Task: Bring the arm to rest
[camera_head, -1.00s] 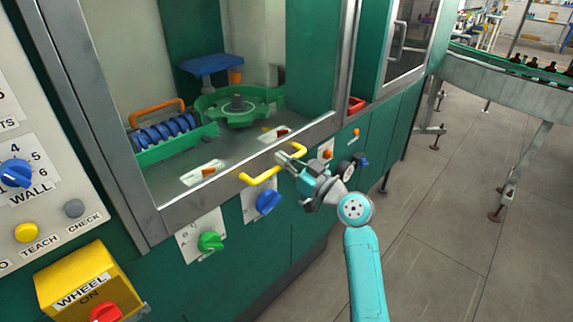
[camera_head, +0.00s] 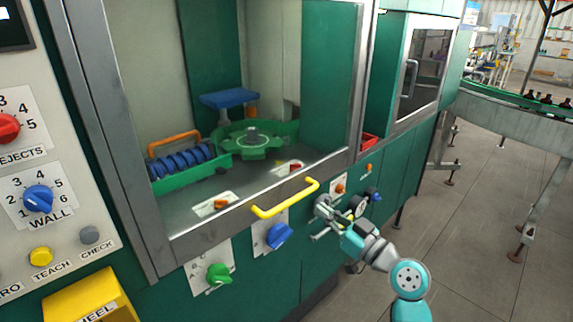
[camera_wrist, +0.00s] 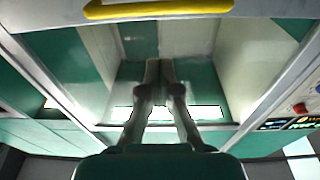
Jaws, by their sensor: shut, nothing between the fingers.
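My gripper (camera_head: 318,220) is in front of the green machine, to the right of the yellow handle (camera_head: 285,198) and apart from it in the head view. In the wrist view my gripper (camera_wrist: 160,66) shows two fingers close together with nothing between them. The yellow handle (camera_wrist: 158,9) runs across the top of that view, beyond the fingertips. My teal and grey arm reaches up from the lower right of the head view.
A control panel (camera_head: 60,150) stands at the left. Open floor (camera_head: 470,240) and a conveyor (camera_head: 500,115) lie to the right.

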